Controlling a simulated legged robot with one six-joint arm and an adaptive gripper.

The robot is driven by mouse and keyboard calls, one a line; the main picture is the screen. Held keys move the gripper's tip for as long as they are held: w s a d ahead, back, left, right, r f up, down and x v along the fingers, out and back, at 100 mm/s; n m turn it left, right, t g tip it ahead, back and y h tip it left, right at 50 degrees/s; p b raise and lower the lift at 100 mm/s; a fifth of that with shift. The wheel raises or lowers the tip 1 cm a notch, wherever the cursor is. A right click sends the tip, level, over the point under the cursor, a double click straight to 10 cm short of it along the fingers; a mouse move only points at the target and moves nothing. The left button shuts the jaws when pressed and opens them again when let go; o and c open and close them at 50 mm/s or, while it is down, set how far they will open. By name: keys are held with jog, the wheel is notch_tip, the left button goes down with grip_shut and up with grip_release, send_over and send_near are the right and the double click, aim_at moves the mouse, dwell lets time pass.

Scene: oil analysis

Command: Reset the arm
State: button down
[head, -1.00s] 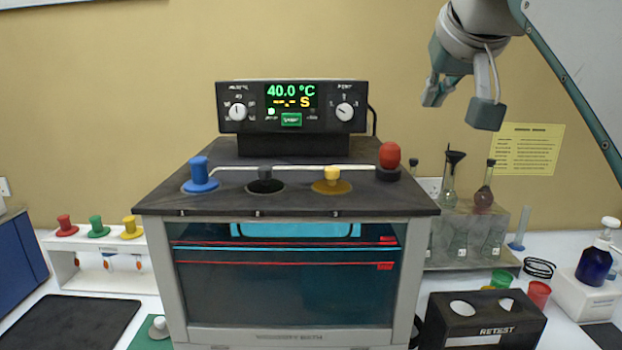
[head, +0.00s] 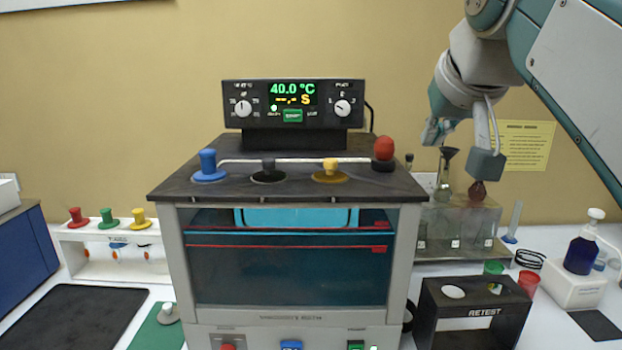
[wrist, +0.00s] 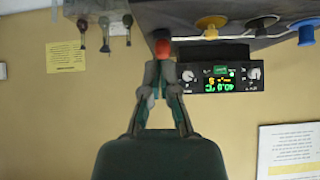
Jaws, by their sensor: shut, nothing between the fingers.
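My gripper (head: 462,148) hangs at the upper right in the head view, above and in front of the glassware rack. It is shut and empty. In the wrist view, which is upside down, its fingertips (wrist: 160,74) come together in front of the red knob (wrist: 163,49) of the bath; they look apart from it. My arm comes in from the upper right. The viscosity bath (head: 290,270) stands in the middle, with a control box (head: 293,104) on top reading 40.0 °C. The blue (head: 208,166), black, yellow (head: 330,171) and red stoppers sit on its lid.
A rack of flasks (head: 455,232) stands right of the bath, with a RETEST box (head: 470,312) in front. A blue bottle (head: 582,252) is at the far right. A stopper stand (head: 105,250) and black tray (head: 75,320) are at left. Space above the lid's left side is clear.

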jog(key=s+f+g, duration=0.1)
jog(key=s+f, duration=0.4)
jog(key=f, duration=0.6)
jog(key=s+f+g, duration=0.1)
jog(key=s+f, duration=0.4)
jog(key=f, duration=0.6)
jog(key=s+f+g, duration=0.1)
jog(key=s+f, duration=0.4)
jog(key=f, duration=0.7)
